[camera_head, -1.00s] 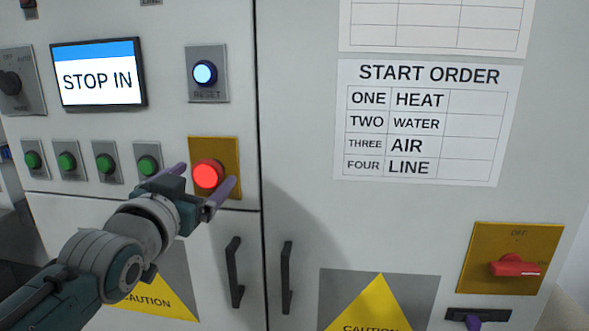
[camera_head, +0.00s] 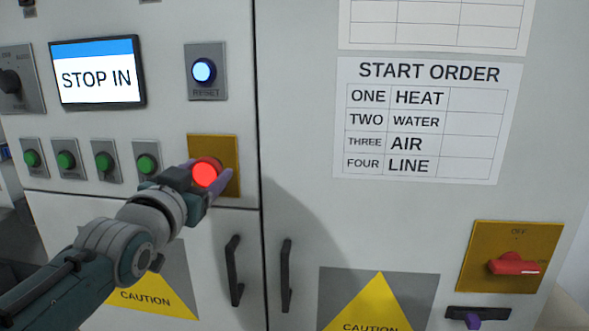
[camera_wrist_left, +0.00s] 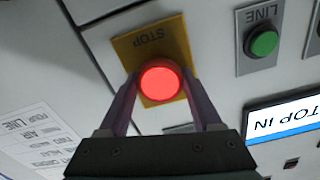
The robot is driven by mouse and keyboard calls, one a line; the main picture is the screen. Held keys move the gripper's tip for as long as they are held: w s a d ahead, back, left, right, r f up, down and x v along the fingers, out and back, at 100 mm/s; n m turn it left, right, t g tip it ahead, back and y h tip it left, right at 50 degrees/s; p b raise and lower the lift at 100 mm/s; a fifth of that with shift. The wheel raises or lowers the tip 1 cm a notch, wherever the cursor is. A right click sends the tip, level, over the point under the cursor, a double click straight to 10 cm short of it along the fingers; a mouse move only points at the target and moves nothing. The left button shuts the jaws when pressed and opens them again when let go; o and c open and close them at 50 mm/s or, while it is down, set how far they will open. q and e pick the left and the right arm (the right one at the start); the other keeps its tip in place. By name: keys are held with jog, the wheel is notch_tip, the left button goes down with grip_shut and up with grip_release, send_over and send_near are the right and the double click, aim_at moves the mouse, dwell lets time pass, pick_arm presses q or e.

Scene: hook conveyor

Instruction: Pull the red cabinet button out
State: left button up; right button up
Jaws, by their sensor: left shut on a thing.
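The red cabinet button (camera_head: 205,174) glows on a yellow plate (camera_head: 228,150) on the cabinet front. In the left wrist view the button (camera_wrist_left: 160,82) sits between the two purple fingers, and its plate (camera_wrist_left: 124,46) reads STOP. My left gripper (camera_head: 208,178) is shut on the button, one finger on each side; it also shows in the left wrist view (camera_wrist_left: 160,90). The gripper hides part of the plate's lower left. My right gripper (camera_head: 473,322) barely shows as a purple tip at the lower right edge, so its jaws cannot be judged.
Several green buttons (camera_head: 146,164) run left of the red one. A lit blue reset button (camera_head: 204,71) is above, beside a screen (camera_head: 97,74) reading STOP IN. Black door handles (camera_head: 235,271) stand below. A red rotary switch (camera_head: 515,264) is at the right.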

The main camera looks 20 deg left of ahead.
pick_arm(q)
grip_shut()
dwell(0.3)
jog(key=shift+s+d+r+p, duration=0.15)
jog(key=shift+s+p, duration=0.45)
jog(key=shift+s, duration=0.05)
jog(key=o, duration=0.9)
grip_release()
jog(key=shift+c, duration=0.2)
jog(key=shift+s, duration=0.2)
jog(key=b+v, duration=0.1)
jog(key=v, duration=0.8)
jog(key=shift+s, duration=0.35)
